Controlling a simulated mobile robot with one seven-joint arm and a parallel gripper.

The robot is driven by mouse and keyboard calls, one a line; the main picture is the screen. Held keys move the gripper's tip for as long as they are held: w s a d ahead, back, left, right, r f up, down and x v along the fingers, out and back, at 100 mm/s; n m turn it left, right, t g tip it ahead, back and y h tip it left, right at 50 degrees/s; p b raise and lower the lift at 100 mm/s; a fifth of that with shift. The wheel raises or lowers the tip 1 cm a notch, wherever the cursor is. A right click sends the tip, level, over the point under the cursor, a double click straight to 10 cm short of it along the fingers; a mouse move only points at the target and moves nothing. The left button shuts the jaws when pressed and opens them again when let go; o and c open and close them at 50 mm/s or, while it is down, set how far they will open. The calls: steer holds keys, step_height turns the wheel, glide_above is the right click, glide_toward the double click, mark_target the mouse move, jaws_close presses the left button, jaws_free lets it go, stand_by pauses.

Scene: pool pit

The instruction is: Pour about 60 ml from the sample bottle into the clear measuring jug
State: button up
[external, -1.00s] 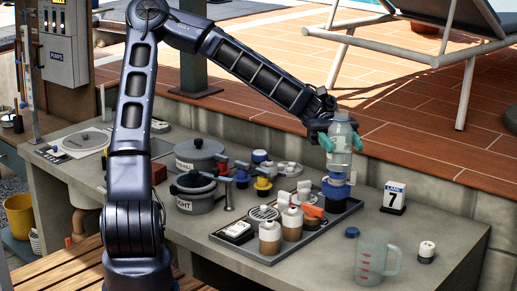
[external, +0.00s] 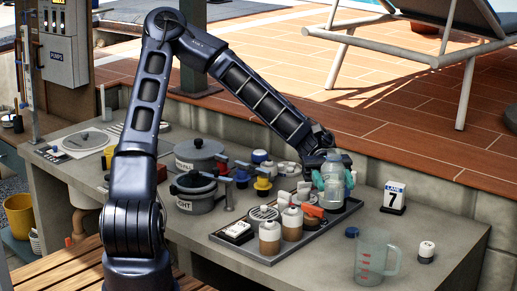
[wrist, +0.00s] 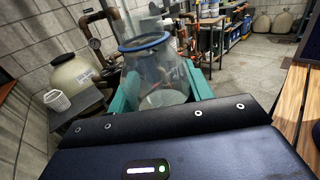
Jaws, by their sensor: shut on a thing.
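The sample bottle (external: 334,183), clear with pale liquid low inside, is held in my gripper (external: 335,178) with teal fingers on both sides. It looks upright, at the right end of the dark tray (external: 280,238); whether its base touches the tray cannot be told. In the wrist view the bottle (wrist: 160,75) shows between the teal fingers, with a blue ring at its top. The clear measuring jug (external: 376,262), with red marks and a handle on its right, stands on the table front, apart from the bottle, and looks empty.
Brown-and-white bottles (external: 270,235) and an orange item stand on the tray left of my gripper. A blue cap (external: 352,232), a small white-and-black jar (external: 426,250) and a lane 7 sign (external: 394,197) are on the table. Grey pots (external: 199,155) stand behind left.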

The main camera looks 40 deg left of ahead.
step_height(320, 180, down, 13)
stand_by(0.4)
steer(key=shift+f, duration=0.15)
steer(key=shift+w+d+r+n+y+p, duration=0.25)
steer(key=shift+n+y, duration=0.5)
steer(key=shift+n, duration=1.45)
steer(key=shift+w+d+r+n+y+p, duration=0.1)
steer(key=shift+d+r+n+y, duration=0.5)
steer(key=shift+n, duration=1.6)
steer(key=shift+w+d+n+y+p, duration=0.15)
steer(key=shift+n+y, duration=0.8)
steer(key=shift+n, duration=1.25)
steer(key=shift+w+r, duration=0.1)
steer(key=shift+w, duration=0.05)
steer(key=shift+r+n, duration=0.3)
steer(key=shift+n, duration=0.2)
